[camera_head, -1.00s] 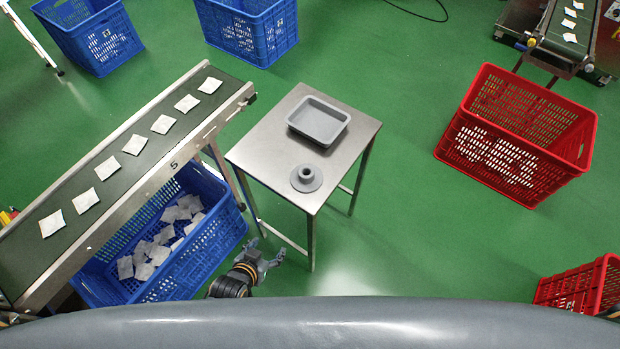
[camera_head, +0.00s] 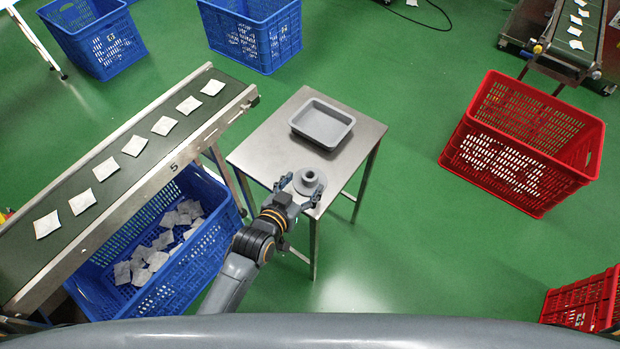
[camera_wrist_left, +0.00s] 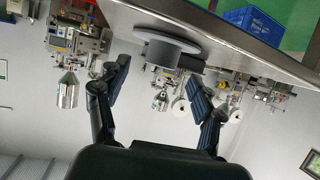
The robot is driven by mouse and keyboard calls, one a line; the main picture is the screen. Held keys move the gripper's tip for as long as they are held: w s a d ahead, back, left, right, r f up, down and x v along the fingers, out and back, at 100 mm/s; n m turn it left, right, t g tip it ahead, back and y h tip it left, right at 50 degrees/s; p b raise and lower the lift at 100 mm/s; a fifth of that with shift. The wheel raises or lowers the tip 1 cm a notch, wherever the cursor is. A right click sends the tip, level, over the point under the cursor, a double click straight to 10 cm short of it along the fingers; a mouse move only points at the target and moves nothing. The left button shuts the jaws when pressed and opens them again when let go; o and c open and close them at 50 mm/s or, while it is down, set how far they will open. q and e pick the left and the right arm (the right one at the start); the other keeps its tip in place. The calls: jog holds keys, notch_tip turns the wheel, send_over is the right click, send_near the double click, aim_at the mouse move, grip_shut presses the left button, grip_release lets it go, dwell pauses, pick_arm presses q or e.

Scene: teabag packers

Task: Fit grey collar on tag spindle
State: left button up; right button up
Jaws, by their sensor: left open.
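The grey collar (camera_head: 309,179), a round flange with a raised hub, stands on the near part of the steel table. It also shows in the left wrist view (camera_wrist_left: 162,50), where the picture appears upside down. My left gripper (camera_head: 298,192) is open at the near side of the collar, one finger on each side of it. In the left wrist view the fingers of my left gripper (camera_wrist_left: 160,75) are wide apart, with the collar beyond their tips and nothing held. I cannot make out the tag spindle. My right gripper is not in view.
A grey tray (camera_head: 322,124) sits behind the collar on the steel table (camera_head: 262,148). A conveyor (camera_head: 112,190) with teabags runs at left, above a blue crate (camera_head: 215,222). A red crate (camera_head: 520,143) stands at right. Green floor is clear between table and red crate.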

aim_at(312, 172)
pick_arm(q)
jog(key=shift+x, duration=2.7)
jog(key=shift+a, duration=0.1)
jog(key=c, duration=1.3)
